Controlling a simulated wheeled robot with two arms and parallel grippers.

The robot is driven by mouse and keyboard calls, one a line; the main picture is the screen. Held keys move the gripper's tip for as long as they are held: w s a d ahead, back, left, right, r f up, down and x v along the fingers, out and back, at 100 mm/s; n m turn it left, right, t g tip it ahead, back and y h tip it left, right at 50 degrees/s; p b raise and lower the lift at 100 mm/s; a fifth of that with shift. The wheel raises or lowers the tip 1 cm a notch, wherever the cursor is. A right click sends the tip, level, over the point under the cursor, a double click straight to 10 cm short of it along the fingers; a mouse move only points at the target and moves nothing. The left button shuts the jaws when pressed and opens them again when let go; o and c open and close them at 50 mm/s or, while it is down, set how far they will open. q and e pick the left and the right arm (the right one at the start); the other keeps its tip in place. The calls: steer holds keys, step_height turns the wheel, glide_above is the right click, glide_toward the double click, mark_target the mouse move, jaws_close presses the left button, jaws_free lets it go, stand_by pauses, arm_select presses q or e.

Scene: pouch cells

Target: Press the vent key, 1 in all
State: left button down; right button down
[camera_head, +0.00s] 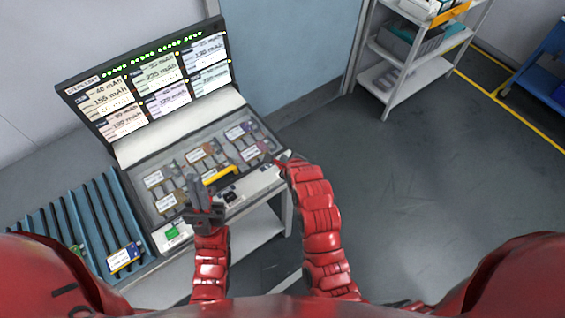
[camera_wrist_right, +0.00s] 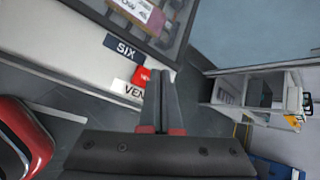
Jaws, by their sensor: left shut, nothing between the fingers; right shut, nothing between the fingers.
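The right wrist view shows a red key (camera_wrist_right: 141,76) on the pale front strip of the cell tester (camera_head: 240,196). Below it is a white label reading "VEN" (camera_wrist_right: 130,91), the rest hidden behind my right gripper (camera_wrist_right: 161,73). That gripper is shut and empty, its tips right beside the red key in the picture; I cannot tell whether they touch. In the head view my right gripper (camera_head: 283,160) is at the strip's right end, and the key cannot be made out there. My left gripper (camera_head: 205,190) is shut and empty over the tester's front left part.
Pouch cells (camera_head: 235,131) lie in the tester's bays below its display (camera_head: 150,80). A dark "SIX" label (camera_wrist_right: 124,48) is near the key. A green key (camera_head: 172,233) is at front left. A blue slotted rack (camera_head: 85,215) stands left; open floor lies right.

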stand_by(0.7)
steer(key=shift+f+b, duration=0.35)
steer(key=shift+f, duration=0.05)
steer(key=shift+f+b, duration=0.35)
steer(key=shift+f, duration=0.15)
stand_by(0.4)
steer(key=shift+r, duration=0.1)
steer(key=shift+r+p, duration=0.4)
steer(key=shift+r, duration=0.4)
steer(key=shift+r+p, duration=1.3)
steer(key=shift+r, duration=1.3)
steer(key=shift+f, duration=0.1)
